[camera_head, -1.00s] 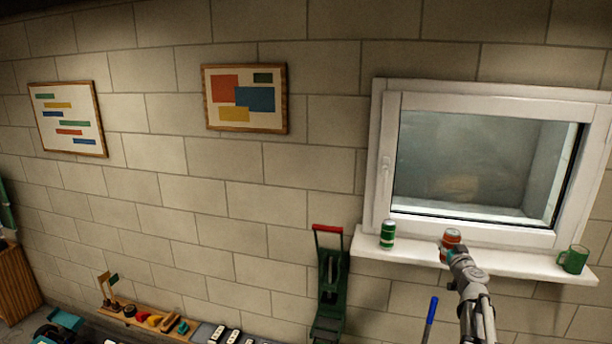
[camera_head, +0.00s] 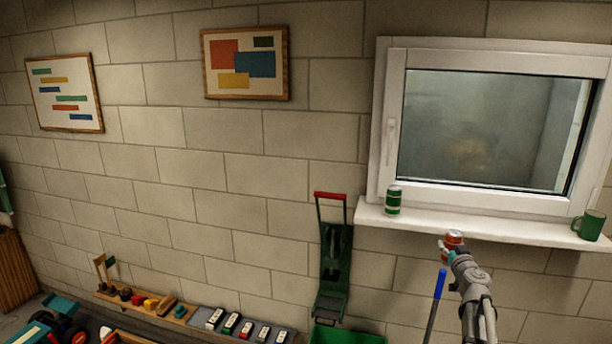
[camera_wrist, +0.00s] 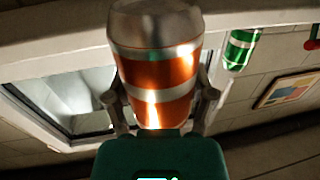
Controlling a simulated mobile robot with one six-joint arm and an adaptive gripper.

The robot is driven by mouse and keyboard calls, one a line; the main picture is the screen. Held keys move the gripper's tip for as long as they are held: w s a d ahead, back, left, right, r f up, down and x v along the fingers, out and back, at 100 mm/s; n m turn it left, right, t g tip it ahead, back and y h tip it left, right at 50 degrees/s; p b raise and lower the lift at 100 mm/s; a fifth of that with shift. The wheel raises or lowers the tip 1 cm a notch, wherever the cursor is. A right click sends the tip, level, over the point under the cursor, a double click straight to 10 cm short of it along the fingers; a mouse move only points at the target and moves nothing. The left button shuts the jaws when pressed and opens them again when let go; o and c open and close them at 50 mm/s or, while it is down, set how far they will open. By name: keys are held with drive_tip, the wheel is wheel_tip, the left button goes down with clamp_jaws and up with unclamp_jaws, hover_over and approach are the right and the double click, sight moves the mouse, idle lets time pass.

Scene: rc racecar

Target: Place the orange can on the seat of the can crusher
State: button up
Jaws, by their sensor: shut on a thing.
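The orange can (camera_head: 453,237) is held in my gripper (camera_head: 447,252), off the sill and in front of its edge. In the wrist view the orange can (camera_wrist: 155,70) fills the middle, with its silver end up in the picture and the two fingers of my gripper (camera_wrist: 162,105) closed on its sides. The can crusher (camera_head: 333,262) is a dark green wall-mounted frame with a red handle (camera_head: 330,196), to the left of my gripper and apart from it. Its seat is too small and dark to make out clearly.
A green can (camera_head: 393,200) and a green mug (camera_head: 588,226) stand on the white window sill (camera_head: 500,232). A green bin (camera_head: 345,336) is below the crusher. A blue-topped pole (camera_head: 439,285) stands close left of my arm. Small items line a low shelf at lower left.

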drive_tip(key=shift+f+b, duration=1.55)
drive_tip(key=shift+f, duration=0.5)
